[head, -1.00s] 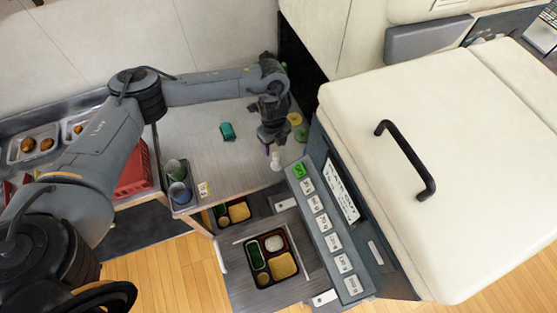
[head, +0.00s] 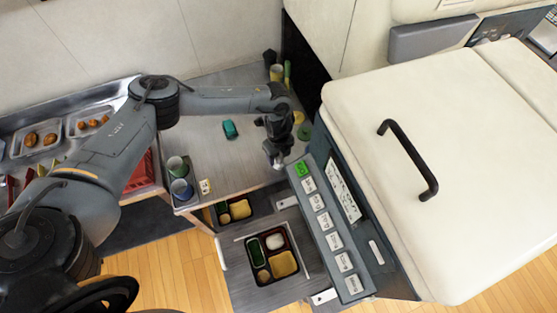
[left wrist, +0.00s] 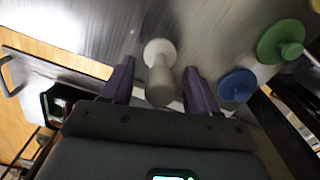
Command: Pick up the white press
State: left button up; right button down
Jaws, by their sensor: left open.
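The white press (left wrist: 160,74) stands on the counter in the left wrist view, with a round base and a thick upright handle. In the head view it is mostly hidden by my gripper. My left gripper (head: 275,160) is open above the counter near the button panel. In the left wrist view its two fingers lie on either side of the press handle, with gaps visible; I cannot tell how deep they reach. My right gripper is not in view.
A green press (left wrist: 284,42) and a blue press (left wrist: 237,85) stand right of the white one in the left wrist view. The button panel (head: 328,232) is close on the right. A teal object (head: 230,129) and cups (head: 180,190) are on the counter; bento trays (head: 272,255) sit below.

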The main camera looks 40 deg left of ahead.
pick_arm(q)
grip_shut()
